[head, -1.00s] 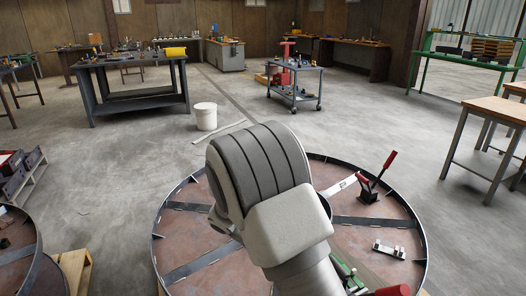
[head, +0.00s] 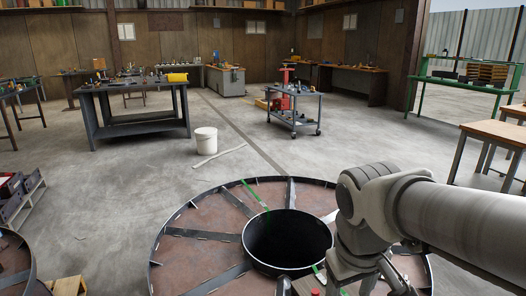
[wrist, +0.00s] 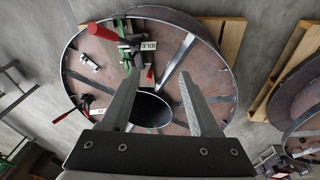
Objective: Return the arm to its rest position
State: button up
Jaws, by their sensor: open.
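My arm (head: 455,222) reaches in from the right edge of the head view and bends down over the right part of the steel reel (head: 195,252). My gripper (wrist: 161,76) is open and empty in the wrist view, its two fingers spread apart. Beyond the fingers lies the same reel, with its dark round hub (head: 287,243) partly behind the left finger. I see no contact between the fingers and the reel. The head view does not show the fingers clearly.
A second reel (wrist: 297,92) lies on a wooden pallet (wrist: 222,38).

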jog(key=s+r+m+t+y, duration=0.1)
jog(key=s+r+m+t, duration=0.2)
jog(key=s, duration=0.2)
notch_tip(320, 180, up, 20)
jog(key=p, duration=2)
jog(key=shift+f, duration=0.1)
